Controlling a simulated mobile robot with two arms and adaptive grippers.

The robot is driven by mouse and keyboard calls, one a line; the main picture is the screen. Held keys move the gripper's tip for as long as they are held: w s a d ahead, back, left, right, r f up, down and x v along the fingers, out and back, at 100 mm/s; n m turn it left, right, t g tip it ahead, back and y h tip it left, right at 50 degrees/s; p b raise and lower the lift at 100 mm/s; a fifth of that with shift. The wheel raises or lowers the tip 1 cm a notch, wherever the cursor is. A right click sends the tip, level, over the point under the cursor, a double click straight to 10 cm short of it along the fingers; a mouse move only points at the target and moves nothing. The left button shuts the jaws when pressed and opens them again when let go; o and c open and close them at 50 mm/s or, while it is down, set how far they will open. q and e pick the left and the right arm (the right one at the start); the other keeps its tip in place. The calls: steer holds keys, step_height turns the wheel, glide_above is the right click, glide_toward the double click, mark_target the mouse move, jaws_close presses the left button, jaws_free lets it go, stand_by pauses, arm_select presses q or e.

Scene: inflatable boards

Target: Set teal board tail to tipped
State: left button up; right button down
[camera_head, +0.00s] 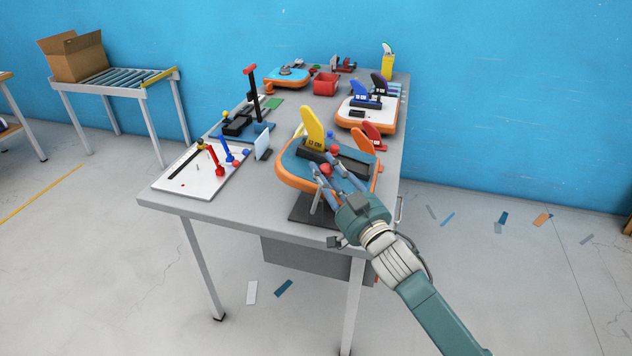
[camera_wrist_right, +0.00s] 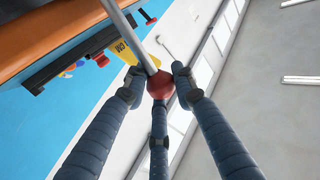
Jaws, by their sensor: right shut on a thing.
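The teal board (camera_head: 297,162) with an orange rim lies near the front right of the long table, above a dark base plate (camera_head: 303,209). A yellow fin marked 12 CM (camera_head: 313,128) stands up on it beside a dark box slot; the fin also shows in the wrist view (camera_wrist_right: 123,51). My right gripper (camera_head: 326,172) is at the board's near edge. In the wrist view its fingers (camera_wrist_right: 160,86) are shut on a red ball knob (camera_wrist_right: 161,84) at the end of a metal rod (camera_wrist_right: 131,32). My left gripper is out of view.
An orange fin (camera_head: 364,140) and a red clamp (camera_head: 374,133) are close by on the right. A white tray (camera_head: 207,181) with red and blue tools lies to the left. White (camera_head: 357,117) and blue (camera_head: 288,75) boards and a red bin (camera_head: 326,84) stand farther back.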

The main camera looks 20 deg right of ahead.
arm_select(q)
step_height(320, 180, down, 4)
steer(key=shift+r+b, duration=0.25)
steer(key=shift+b, duration=0.8)
arm_select(e)
steer(key=shift+s+d+m+t, duration=0.6)
steer(key=shift+d+m+t, duration=0.2)
steer(key=shift+d+t, duration=0.1)
steer(key=c, duration=1.4)
jaws_free()
steer(key=shift+c, duration=0.2)
steer(key=shift+s, duration=0.15)
steer(key=shift+f, duration=0.1)
